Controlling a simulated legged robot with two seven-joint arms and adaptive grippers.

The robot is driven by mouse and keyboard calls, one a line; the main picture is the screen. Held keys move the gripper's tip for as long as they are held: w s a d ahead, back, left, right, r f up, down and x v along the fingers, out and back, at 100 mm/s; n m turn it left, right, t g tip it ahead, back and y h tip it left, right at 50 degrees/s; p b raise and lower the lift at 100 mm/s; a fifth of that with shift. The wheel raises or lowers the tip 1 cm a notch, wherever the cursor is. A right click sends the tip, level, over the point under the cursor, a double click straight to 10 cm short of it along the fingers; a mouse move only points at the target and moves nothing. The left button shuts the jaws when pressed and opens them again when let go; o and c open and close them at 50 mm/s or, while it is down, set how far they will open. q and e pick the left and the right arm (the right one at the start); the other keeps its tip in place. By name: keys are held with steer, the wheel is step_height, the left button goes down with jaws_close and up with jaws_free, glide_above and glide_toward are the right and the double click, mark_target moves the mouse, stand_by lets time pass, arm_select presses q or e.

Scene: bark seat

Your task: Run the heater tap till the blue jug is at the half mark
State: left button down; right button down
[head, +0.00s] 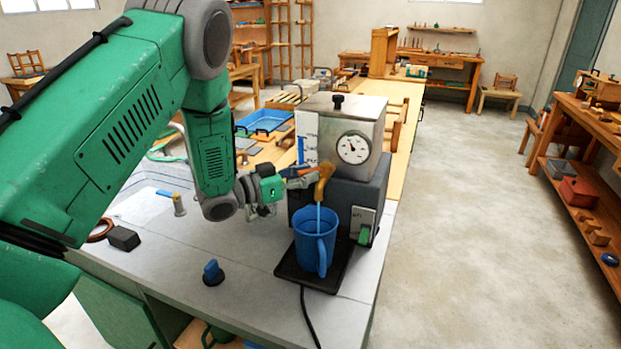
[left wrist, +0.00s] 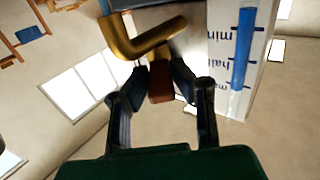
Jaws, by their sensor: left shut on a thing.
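The heater (head: 338,125) is a metal tank on a dark base with a dial and a brass tap (head: 325,178). The tap also shows in the left wrist view (left wrist: 150,40). A thin blue stream runs from the spout into the blue jug (head: 312,240), upright beneath it. The water level inside the jug cannot be made out. My left gripper (head: 300,178) is shut on the reddish-brown tap handle (left wrist: 160,82). A gauge with a blue column (left wrist: 243,50) and marks, including min and half, stands beside the tap. My right gripper is out of view.
The jug stands on a black tray (head: 322,278) at the counter's front right, with a cable below. A blue knob (head: 212,272) and a dark block (head: 123,238) sit on the grey counter (head: 255,300).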

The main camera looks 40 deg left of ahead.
arm_select(q)
steer(key=shift+w+a+r+m+g+h, duration=0.3)
steer(key=shift+a+r+m+h, duration=0.1)
steer(key=shift+m+h, duration=0.25)
steer(key=shift+h, duration=0.35)
steer(key=c, duration=1.4)
jaws_free()
steer(key=shift+s, duration=0.1)
steer(key=shift+f+g, duration=0.15)
steer(key=shift+g, duration=0.15)
steer(key=shift+s+a, duration=0.1)
steer(key=shift+s, duration=0.1)
steer(key=v, duration=1.1)
steer(key=shift+s+a, duration=0.15)
steer(key=shift+s, duration=0.1)
